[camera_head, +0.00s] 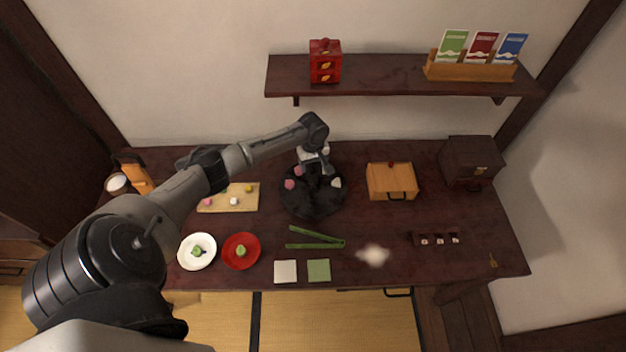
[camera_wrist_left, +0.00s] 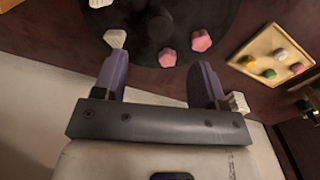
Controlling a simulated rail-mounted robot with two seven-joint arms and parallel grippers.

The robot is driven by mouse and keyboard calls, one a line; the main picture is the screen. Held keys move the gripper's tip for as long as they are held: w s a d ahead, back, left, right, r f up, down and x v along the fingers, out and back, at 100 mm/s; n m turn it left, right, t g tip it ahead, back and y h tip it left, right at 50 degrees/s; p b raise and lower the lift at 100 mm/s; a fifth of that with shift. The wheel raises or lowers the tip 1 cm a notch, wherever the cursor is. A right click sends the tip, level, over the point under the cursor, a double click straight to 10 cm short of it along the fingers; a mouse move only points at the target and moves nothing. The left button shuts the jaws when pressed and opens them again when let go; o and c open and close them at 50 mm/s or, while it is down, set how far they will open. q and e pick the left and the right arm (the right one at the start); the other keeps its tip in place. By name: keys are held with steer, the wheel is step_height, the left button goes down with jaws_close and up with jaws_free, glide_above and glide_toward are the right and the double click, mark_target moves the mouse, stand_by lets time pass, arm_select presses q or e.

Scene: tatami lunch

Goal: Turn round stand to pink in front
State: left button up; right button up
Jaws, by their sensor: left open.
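The round stand (camera_head: 313,205) is a black disc with a raised centre, in the middle of the table. Pink sweets sit on its left side (camera_head: 289,184) and far side; a white sweet (camera_head: 336,183) sits on its right. In the left wrist view the stand (camera_wrist_left: 205,12) shows at the top, with two pink sweets (camera_wrist_left: 201,40) and white ones (camera_wrist_left: 115,38) near its rim. My left gripper (camera_wrist_left: 158,80) is open over the stand's far edge, its fingers apart with nothing clearly held between them. In the head view the gripper (camera_head: 318,165) partly hides that edge. My right gripper is not seen.
A wooden tray of sweets (camera_head: 246,204) lies left of the stand. Green tongs (camera_head: 315,245), a red plate (camera_head: 241,263) and a white plate (camera_head: 184,263) are nearer the front. A wooden box (camera_head: 392,194) stands right. A wall shelf (camera_head: 390,88) overhangs the back.

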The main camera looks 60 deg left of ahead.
mark_target(313, 178)
arm_select(q)
step_height(313, 178, down, 8)
steer(key=shift+f+b, duration=0.1)
steer(key=shift+b, duration=0.8)
steer(key=shift+f, duration=0.5)
steer(key=shift+c, duration=0.3)
jaws_close()
